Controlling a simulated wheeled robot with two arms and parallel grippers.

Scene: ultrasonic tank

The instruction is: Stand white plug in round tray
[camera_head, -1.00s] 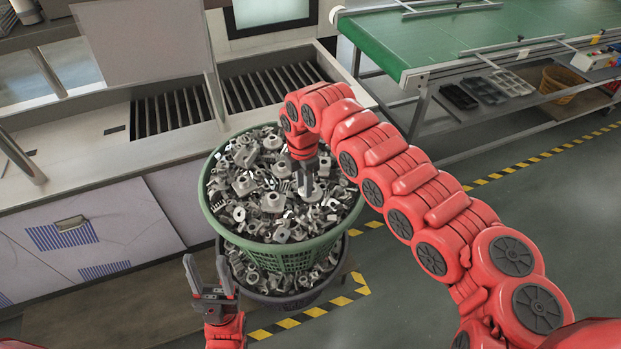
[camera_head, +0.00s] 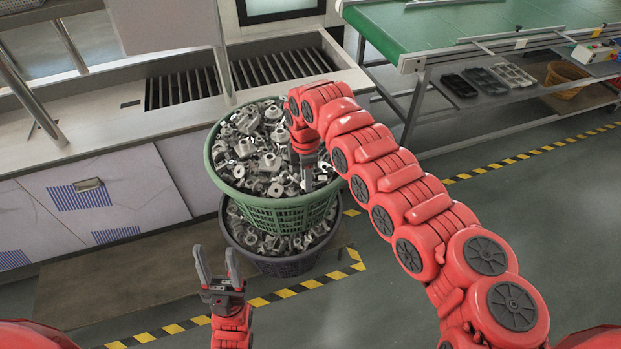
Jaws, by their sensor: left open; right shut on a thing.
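My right gripper (camera_head: 308,182) points down over the right side of a green round basket (camera_head: 285,214) heaped with grey metal parts (camera_head: 262,150). It is shut on a small part, which the fingers and the heap mostly hide, so I cannot tell which part it is. My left gripper (camera_head: 217,264) is open and empty, fingers up, in front of the basket and apart from it. I cannot pick out a white plug or a round tray for certain in this view.
A dark basket (camera_head: 272,262) of similar parts stands beneath the green one. A counter with grated basins (camera_head: 185,90) is behind left. A green conveyor (camera_head: 440,28) is at the back right, with black trays (camera_head: 458,84) and a yellow basket (camera_head: 566,76) on its lower shelf. The right floor is clear.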

